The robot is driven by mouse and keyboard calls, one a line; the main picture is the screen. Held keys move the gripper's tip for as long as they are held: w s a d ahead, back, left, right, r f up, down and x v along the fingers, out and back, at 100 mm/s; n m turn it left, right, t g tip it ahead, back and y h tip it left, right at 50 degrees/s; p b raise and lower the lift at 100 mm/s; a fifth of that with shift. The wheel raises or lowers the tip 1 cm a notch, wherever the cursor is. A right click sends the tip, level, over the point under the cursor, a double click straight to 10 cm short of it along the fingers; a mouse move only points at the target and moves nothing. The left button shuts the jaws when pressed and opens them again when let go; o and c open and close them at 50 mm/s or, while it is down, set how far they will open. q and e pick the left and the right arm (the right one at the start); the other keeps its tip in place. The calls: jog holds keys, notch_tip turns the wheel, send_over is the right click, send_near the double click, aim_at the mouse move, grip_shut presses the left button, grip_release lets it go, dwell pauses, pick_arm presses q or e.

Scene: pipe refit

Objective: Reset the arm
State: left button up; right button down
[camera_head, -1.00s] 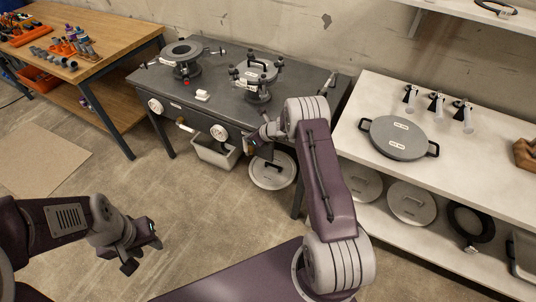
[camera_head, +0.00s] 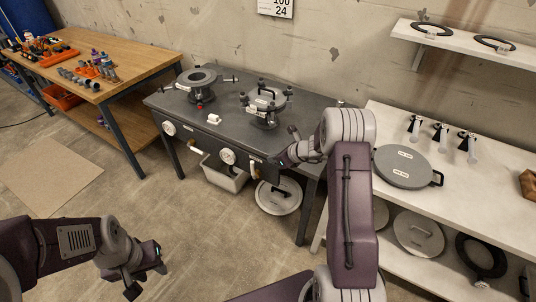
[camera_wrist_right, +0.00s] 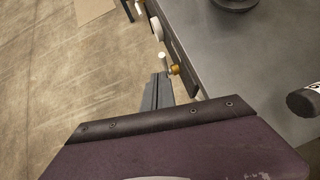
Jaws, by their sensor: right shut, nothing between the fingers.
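My right arm rises from the bottom of the head view and bends over toward the dark workbench (camera_head: 235,125). Its gripper (camera_head: 279,161) is shut and empty at the bench's front right corner. My left gripper (camera_head: 146,272) hangs low over bare floor at the lower left, clear of any object. Its fingers are too small and dark to tell open from shut. The right wrist view shows the bench top (camera_wrist_right: 255,60) and its front edge close by, with my own purple housing below.
The bench carries a flanged pipe stub (camera_head: 199,84) and a clamped flange (camera_head: 265,103). Gauges and a grey bin (camera_head: 224,174) are at its front. A white table (camera_head: 465,190) with a round grey lid (camera_head: 403,167) stands right. A wooden table (camera_head: 130,62) stands left.

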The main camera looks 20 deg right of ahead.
jog(key=a+r+n+y+p, duration=0.1)
jog(key=a+r+n+p, duration=0.25)
jog(key=a+r, duration=0.7)
jog(key=s+a+r+n+g, duration=0.2)
jog(key=s+a+r+n, duration=0.25)
jog(key=s, duration=0.25)
jog(key=s+n+g+h+p, duration=0.2)
jog(key=s+n+g, duration=0.1)
jog(key=s+n, duration=0.95)
jog(key=s+d+f+n+g+h, duration=0.2)
jog(key=s+d+f+n, duration=0.3)
jog(key=s+n, duration=0.4)
jog(key=shift+s+d+n+h, duration=0.3)
jog(key=shift+d+n+h, duration=0.25)
jog(key=shift+d, duration=0.3)
